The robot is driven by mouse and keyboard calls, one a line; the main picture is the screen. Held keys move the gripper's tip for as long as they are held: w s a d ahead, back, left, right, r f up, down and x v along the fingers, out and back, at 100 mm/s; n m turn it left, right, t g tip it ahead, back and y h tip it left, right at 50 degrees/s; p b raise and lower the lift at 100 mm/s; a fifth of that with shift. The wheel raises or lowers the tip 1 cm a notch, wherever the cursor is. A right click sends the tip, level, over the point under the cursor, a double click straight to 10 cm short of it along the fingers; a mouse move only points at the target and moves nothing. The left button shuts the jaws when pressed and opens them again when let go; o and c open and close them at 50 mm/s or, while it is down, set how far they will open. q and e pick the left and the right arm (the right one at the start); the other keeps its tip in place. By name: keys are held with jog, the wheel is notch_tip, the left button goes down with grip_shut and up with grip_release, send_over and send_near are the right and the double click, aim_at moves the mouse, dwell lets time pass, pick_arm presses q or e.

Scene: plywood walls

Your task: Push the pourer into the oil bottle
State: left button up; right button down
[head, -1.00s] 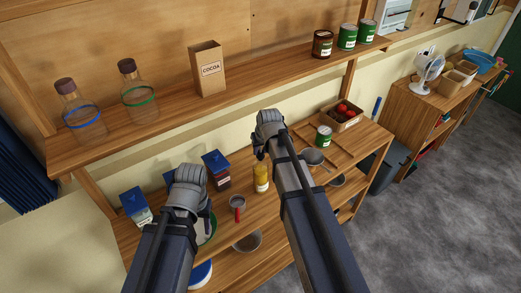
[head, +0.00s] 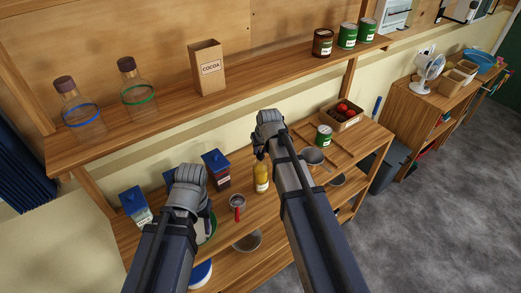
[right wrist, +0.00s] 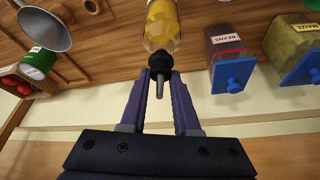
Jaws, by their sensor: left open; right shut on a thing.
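The oil bottle (head: 261,180), clear with yellow oil, stands on the lower shelf below my right arm. It also shows in the right wrist view (right wrist: 162,28), where the picture is upside down. The pourer (right wrist: 160,64), a black stopper with a thin metal spout, is at the bottle's mouth, in line with the neck; how deep it sits I cannot tell. My right gripper (right wrist: 161,78) is shut on the pourer, its purple fingers on either side. My left gripper (head: 204,208) is open over the lower shelf, left of the bottle, its fingers mostly hidden.
A beans jar (right wrist: 228,57) and a maize jar (right wrist: 299,48) with blue lids stand near the bottle. A red-handled utensil (head: 238,206) lies left of it. A metal funnel (right wrist: 45,28) and green can (head: 324,136) stand right. The upper shelf (head: 270,72) runs behind.

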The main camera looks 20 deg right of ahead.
jog(key=shift+c, duration=0.4)
grip_release()
dwell(0.4)
jog(key=shift+r+p, duration=4.05)
grip_shut()
